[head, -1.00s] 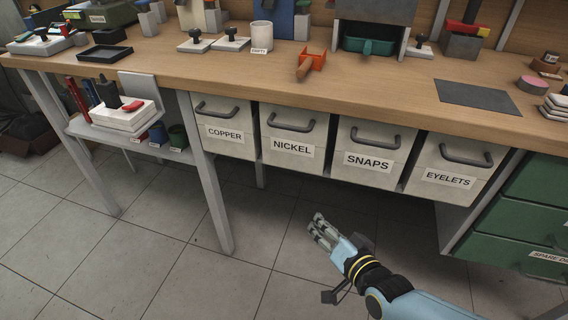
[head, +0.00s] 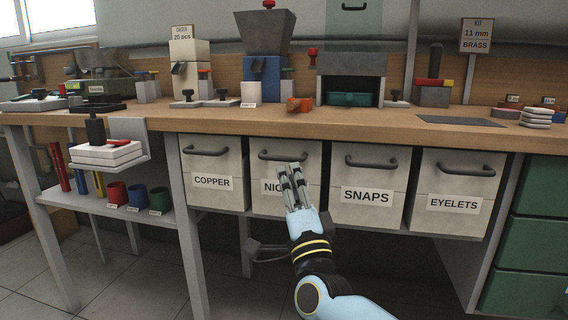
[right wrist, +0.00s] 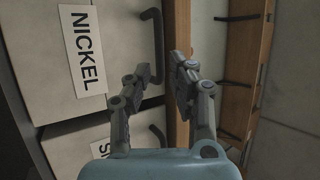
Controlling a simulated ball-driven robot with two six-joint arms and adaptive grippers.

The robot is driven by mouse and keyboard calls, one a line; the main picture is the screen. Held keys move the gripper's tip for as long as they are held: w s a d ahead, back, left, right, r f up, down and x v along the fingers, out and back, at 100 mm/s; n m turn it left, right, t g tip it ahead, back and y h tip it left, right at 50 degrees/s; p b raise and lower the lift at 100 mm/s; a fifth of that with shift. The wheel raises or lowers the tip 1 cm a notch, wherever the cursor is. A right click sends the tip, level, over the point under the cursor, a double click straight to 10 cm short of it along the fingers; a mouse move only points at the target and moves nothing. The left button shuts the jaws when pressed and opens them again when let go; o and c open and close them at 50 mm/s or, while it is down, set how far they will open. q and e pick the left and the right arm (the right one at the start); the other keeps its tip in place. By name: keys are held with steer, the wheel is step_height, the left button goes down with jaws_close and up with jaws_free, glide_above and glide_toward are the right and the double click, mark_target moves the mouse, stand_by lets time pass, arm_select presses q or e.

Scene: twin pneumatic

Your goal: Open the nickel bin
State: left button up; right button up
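The nickel bin (head: 262,203) is a pale drawer under the bench, between the copper and snaps bins. It looks shut, with its front in line with the others. Its dark bar handle (head: 283,156) runs across the upper front; it also shows in the right wrist view (right wrist: 158,42), beside the NICKEL label (right wrist: 82,50). My right gripper (head: 289,168) is in front of the nickel bin, fingertips just below the handle and covering part of the label. My left gripper is not in view.
The copper bin (head: 214,200), snaps bin (head: 367,212) and eyelets bin (head: 455,220) flank it in the row. The wooden bench top (head: 350,118) overhangs just above the handles. Green drawers (head: 530,250) stand at the right.

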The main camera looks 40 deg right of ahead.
mark_target(284, 159)
steer(key=x, duration=0.6)
steer(key=shift+f, duration=0.1)
jaws_close()
